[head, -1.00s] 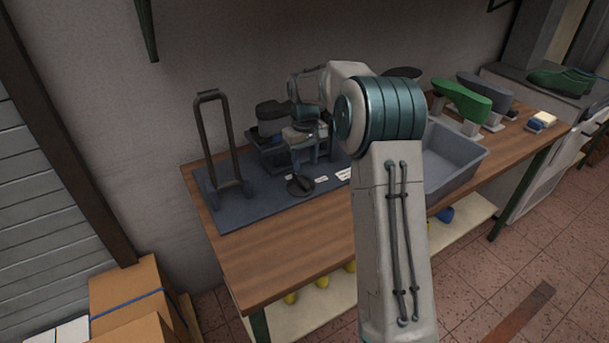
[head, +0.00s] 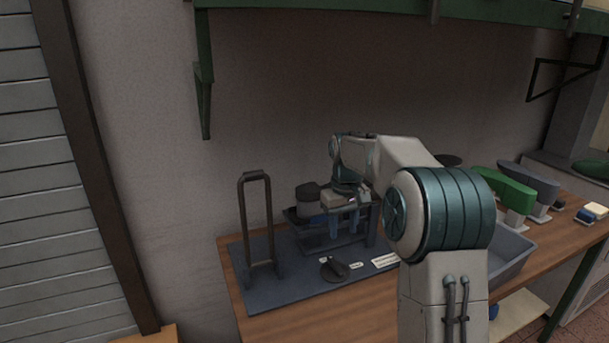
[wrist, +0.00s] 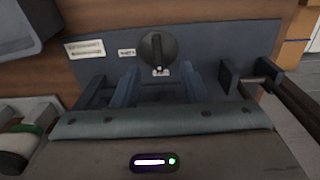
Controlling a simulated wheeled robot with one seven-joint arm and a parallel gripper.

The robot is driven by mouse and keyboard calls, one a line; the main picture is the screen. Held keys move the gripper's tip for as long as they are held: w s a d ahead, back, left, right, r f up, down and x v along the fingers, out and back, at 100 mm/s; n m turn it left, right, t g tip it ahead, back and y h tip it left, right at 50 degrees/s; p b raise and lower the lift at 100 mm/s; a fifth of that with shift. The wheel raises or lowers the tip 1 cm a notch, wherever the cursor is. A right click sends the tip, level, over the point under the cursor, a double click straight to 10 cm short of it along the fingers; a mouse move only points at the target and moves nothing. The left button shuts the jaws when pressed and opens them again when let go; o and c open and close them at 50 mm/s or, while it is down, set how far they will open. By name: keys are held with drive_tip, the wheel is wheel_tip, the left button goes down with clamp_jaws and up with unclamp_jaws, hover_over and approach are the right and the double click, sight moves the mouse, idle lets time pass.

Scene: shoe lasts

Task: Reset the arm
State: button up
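My arm reaches over the workbench (head: 330,322). My gripper (head: 348,226) hangs above the dark blue mat (head: 285,290), its blue fingers pointing down. In the wrist view the two fingers of my gripper (wrist: 160,85) stand apart with nothing held between them. A small black round-based piece (head: 335,268) lies on the mat in front of the gripper; it also shows beyond the fingers in the wrist view (wrist: 158,48). A dark bin (head: 299,217) behind the gripper is partly hidden by it.
A tall dark frame (head: 257,225) stands on the mat to the left. White labels (head: 384,260) lie along the mat. A grey tray (head: 508,262) is behind my arm to the right, with green (head: 502,187) and grey lasts beyond. A green shelf (head: 350,8) runs overhead.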

drive_tip(key=s+r+m+t, duration=0.1)
drive_tip(key=s+r, duration=0.1)
drive_tip(key=s, duration=0.7)
drive_tip(key=s+r+m+t, duration=0.1)
drive_tip(key=s+r, duration=0.1)
drive_tip(key=s, duration=0.7)
drive_tip(key=s+f+m, duration=0.1)
drive_tip(key=s+f, duration=0.1)
drive_tip(key=s, duration=0.5)
drive_tip(key=s+f, duration=0.3)
drive_tip(key=s, duration=0.4)
drive_tip(key=shift+s+a+f+m+t, duration=0.2)
drive_tip(key=shift+s+f+m+t, duration=0.1)
drive_tip(key=shift+s+m+t, duration=0.1)
